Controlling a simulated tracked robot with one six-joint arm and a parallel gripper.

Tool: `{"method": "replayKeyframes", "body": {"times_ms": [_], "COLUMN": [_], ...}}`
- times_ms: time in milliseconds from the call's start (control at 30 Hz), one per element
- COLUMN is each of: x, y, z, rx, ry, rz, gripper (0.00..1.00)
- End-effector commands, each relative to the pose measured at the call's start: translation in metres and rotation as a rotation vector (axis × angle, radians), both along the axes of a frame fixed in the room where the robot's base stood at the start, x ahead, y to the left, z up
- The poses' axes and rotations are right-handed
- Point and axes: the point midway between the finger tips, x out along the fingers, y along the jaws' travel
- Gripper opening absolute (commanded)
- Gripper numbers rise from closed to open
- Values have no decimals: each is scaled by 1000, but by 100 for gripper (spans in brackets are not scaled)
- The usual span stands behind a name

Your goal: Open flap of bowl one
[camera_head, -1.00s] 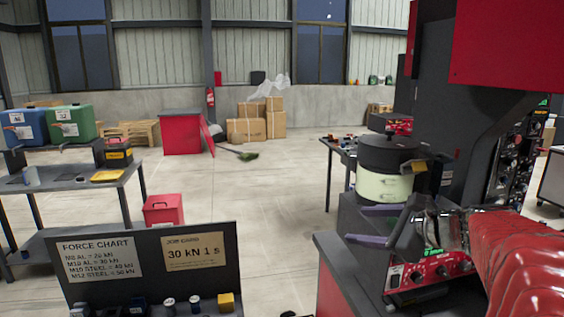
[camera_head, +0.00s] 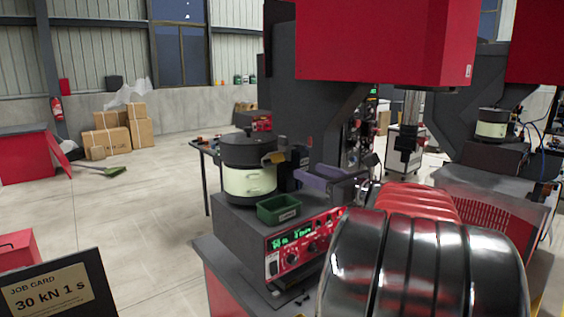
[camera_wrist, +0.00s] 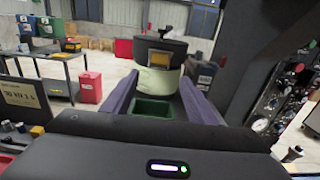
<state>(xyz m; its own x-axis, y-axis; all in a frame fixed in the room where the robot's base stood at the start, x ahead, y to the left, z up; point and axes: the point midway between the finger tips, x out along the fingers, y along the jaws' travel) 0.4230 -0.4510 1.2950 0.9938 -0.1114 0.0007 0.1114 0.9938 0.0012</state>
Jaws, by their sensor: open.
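A bowl feeder (camera_head: 249,182) with a pale green body and a dark lid stands on a dark machine top. A small yellowish flap (camera_head: 274,158) is on its side facing my gripper. I see no number on the bowl. In the wrist view the flap (camera_wrist: 158,60) is near centre, above the pale body (camera_wrist: 157,80), and looks shut. My gripper (camera_head: 303,170) is open and empty, to the right of the bowl. Its purple fingers point at the bowl in the wrist view (camera_wrist: 159,76), apart from the flap, which lies beyond their tips.
A green tray (camera_head: 279,209) sits below my fingers, in front of the bowl. A red control panel (camera_head: 305,240) is under it. A red press head (camera_head: 385,40) overhangs to the right. A second, similar bowl (camera_head: 492,124) stands farther right.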

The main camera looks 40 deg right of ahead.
Motion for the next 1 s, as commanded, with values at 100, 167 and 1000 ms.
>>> {"method": "replayKeyframes", "body": {"times_ms": [100,167,1000], "x": [8,14,131], "y": [0,-1,-13], "z": [0,0,0], "rx": [0,-1,-2], "ry": [0,0,1], "rz": [3,2,3], "gripper": [53,53,53]}}
